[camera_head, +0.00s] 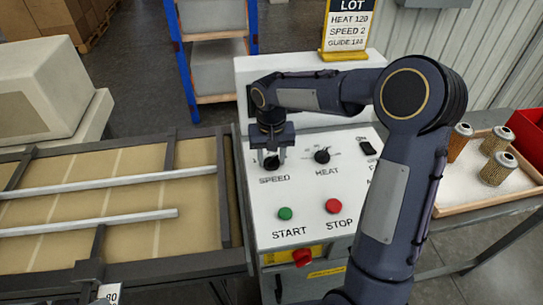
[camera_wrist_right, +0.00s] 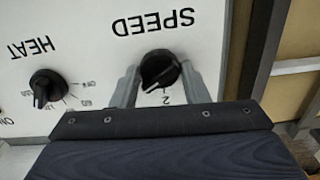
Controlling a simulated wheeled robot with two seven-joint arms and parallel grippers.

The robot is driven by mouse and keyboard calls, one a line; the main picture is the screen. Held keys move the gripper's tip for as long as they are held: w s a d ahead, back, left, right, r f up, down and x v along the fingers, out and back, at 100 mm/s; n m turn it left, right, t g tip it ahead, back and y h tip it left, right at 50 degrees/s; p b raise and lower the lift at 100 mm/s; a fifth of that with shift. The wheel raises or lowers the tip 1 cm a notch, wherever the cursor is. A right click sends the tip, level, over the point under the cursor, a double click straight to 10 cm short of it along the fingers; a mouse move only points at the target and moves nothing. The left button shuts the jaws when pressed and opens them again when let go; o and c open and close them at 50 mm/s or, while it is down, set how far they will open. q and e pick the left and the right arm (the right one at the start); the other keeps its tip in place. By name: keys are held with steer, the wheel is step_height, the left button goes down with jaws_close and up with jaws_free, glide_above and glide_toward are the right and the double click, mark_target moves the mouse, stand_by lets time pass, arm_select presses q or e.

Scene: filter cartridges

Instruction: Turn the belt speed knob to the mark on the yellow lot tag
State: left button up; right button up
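The black belt speed knob (camera_wrist_right: 160,70) is on the white control panel above the word SPEED; in the head view it is mostly hidden by my right gripper (camera_head: 272,160). In the right wrist view the panel appears upside down, and the two fingers of my right gripper (camera_wrist_right: 158,85) stand either side of the knob, with slight gaps seeming to show. The knob's pale pointer line aims to the lower left, beside a printed 2. The yellow lot tag (camera_head: 346,55) stands behind the panel and reads HEAT 120, SPEED 2; its GUIDE number is unclear. My left gripper is not in view.
The heat knob (camera_head: 322,156) is right of the speed knob, with a black switch (camera_head: 367,147) beyond. A green START button (camera_head: 285,213) and red STOP button (camera_head: 333,206) sit in front. A conveyor (camera_head: 130,240) is left; a tray (camera_head: 460,205) with filter cartridges is right.

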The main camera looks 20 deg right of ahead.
steer(key=shift+c, duration=0.8)
steer(key=shift+n, duration=0.3)
steer(key=n, duration=0.4)
steer(key=shift+n+p, duration=0.3)
steer(key=shift+p, duration=0.05)
steer(key=n+p, duration=0.1)
steer(key=n, duration=0.5)
steer(key=shift+n, duration=0.4)
steer(key=o, duration=1)
